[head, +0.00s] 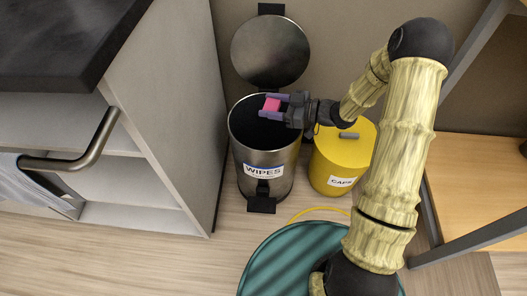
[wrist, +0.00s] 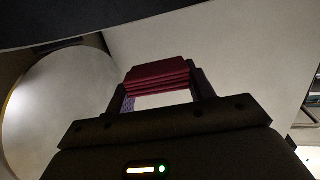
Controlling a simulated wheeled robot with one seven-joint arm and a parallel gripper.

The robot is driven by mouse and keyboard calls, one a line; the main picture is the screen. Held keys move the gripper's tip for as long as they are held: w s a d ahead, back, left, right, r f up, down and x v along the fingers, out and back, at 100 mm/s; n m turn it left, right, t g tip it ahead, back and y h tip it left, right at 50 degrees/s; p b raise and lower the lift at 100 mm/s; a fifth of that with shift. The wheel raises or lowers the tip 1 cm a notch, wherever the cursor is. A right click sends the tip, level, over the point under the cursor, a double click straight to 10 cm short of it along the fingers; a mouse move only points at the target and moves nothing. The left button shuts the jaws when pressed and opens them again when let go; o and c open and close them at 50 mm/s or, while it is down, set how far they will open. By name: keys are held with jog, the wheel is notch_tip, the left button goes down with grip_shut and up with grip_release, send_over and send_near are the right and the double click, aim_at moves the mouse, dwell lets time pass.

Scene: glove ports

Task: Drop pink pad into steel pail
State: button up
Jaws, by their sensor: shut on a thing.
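The pink pad (head: 271,104) is held between the fingers of my gripper (head: 273,106), which is shut on it. It also shows in the wrist view (wrist: 158,76) as a dark red, layered block between the fingertips. The steel pail (head: 262,175) stands on the floor with a "WIPES" label, and its round lid (head: 270,52) is raised behind it. In the head view my gripper and the pad appear over the pail's open mouth. Their exact height above the rim is hard to tell. The pail's inside is dark.
A yellow "CAPS" bin (head: 341,165) with a closed lid stands just right of the pail. A grey cabinet (head: 170,110) with a bar handle (head: 75,155) is on the left. A wooden shelf (head: 475,180) with a metal frame is on the right.

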notch_tip(320, 180, down, 5)
jog(key=b, duration=0.4)
jog(key=shift+f, duration=0.15)
jog(key=o, duration=1)
jog(key=p+v, duration=0.7)
jog(key=v, duration=1)
jog(key=shift+d, duration=0.25)
